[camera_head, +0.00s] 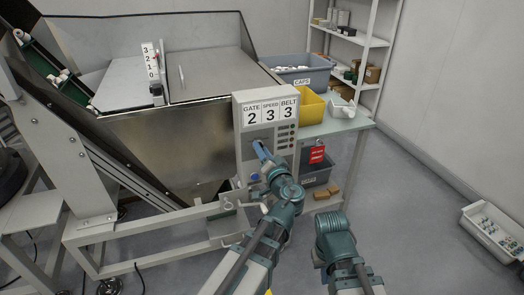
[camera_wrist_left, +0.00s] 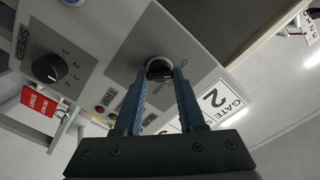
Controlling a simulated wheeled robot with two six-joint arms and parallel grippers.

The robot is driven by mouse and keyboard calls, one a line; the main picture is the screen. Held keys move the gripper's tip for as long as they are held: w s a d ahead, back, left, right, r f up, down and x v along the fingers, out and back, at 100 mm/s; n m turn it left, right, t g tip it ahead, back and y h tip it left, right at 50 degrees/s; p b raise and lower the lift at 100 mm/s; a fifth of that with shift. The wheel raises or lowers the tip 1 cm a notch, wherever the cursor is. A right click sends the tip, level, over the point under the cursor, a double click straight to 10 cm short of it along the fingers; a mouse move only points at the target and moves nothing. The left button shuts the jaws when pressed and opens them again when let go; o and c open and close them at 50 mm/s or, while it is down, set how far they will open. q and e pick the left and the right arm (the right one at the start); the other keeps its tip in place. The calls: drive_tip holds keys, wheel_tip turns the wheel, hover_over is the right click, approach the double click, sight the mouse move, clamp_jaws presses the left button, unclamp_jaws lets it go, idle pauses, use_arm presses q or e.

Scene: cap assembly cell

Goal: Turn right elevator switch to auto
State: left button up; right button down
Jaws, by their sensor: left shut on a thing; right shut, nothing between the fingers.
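A grey control panel (camera_head: 267,135) with GATE, SPEED and BELT number plates stands on the hopper's front right corner. My left gripper (camera_head: 261,150) reaches its face. In the left wrist view its two blue fingers (camera_wrist_left: 160,78) are shut on a dark round switch knob (camera_wrist_left: 158,66) with a light ring. Lettering beside the knob is partly covered and too small to read surely, so I cannot tell its setting. My right arm's wrist shows at lower middle, apart from the panel; its fingers are hidden.
A speed knob (camera_wrist_left: 48,68) and a red tag (camera_wrist_left: 40,104) are near the held knob. The tag also hangs by the panel's right side (camera_head: 317,154). A yellow bin (camera_head: 311,107) and grey caps bin (camera_head: 300,75) stand on the table behind. Floor at right is clear up to a white tray (camera_head: 492,232).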

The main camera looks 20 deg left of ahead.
use_arm(q)
clamp_jaws()
drive_tip(key=shift+f+m, duration=0.2)
drive_tip(key=shift+m, duration=4.1)
drive_tip(key=shift+d, duration=0.1)
drive_tip(key=o, duration=0.9)
unclamp_jaws()
